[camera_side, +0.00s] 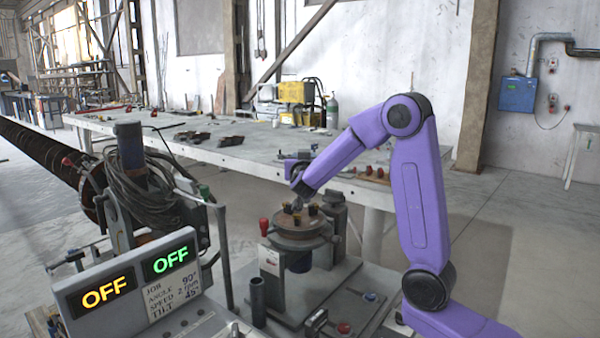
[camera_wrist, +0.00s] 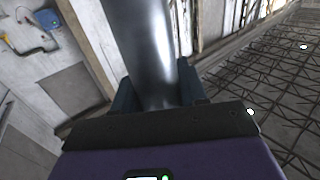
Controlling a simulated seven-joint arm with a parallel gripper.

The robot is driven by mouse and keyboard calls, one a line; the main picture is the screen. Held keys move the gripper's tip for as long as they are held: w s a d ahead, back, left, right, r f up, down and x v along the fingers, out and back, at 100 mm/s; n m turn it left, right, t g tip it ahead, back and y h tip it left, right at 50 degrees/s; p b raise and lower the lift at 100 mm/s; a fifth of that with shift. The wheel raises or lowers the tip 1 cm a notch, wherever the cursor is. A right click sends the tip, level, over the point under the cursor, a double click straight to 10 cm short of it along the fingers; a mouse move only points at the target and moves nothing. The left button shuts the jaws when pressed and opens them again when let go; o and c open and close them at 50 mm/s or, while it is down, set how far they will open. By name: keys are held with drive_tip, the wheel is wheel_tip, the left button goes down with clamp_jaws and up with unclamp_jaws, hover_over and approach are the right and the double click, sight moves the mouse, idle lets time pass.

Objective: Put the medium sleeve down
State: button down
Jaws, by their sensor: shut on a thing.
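A smooth grey metal sleeve (camera_wrist: 145,40) fills the upper middle of the wrist view, standing up between my fingers. My gripper (camera_wrist: 158,92) is shut on it, with one dark finger on each side. Its far end runs out of the picture. In the side view my gripper (camera_side: 297,182) is small and dark, just above the round table of the positioner (camera_side: 298,239). The sleeve cannot be told clearly from the gripper there. I cannot tell whether it touches anything.
A dark upright tube (camera_side: 257,301) stands on the base plate left of the positioner. A control panel (camera_side: 130,290) reading OFF twice is at front left. The long workbench (camera_side: 255,155) behind carries tools. Brass-coloured pieces (camera_side: 313,209) sit on the round table.

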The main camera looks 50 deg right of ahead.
drive_tip(key=s+r, duration=0.1)
drive_tip(key=s+a+r, duration=0.1)
drive_tip(key=r, duration=0.1)
drive_tip(key=shift+s, duration=0.15)
drive_tip(key=shift+s+a+r, duration=1.6)
drive_tip(key=shift+s+r, duration=0.45)
drive_tip(key=shift+s, duration=2.15)
drive_tip(key=w+a+n+t+y, duration=0.55)
drive_tip(key=w+y, duration=0.25)
drive_tip(key=w, duration=0.4)
drive_tip(key=w+a+f+n+t+y, duration=0.2)
drive_tip(key=a+f+n+y, duration=0.55)
drive_tip(key=y, duration=0.35)
drive_tip(key=s+a+f+n+g+y, duration=0.3)
drive_tip(key=s+f+n+g+y, duration=0.15)
drive_tip(key=f+y, duration=0.2)
drive_tip(key=s+a+f+n+g+y, duration=0.4)
drive_tip(key=f+n+y, duration=0.1)
drive_tip(key=f, duration=0.2)
wheel_tip(320, 180, down, 18)
drive_tip(key=shift+w+d+r, duration=0.1)
drive_tip(key=shift+d, duration=0.05)
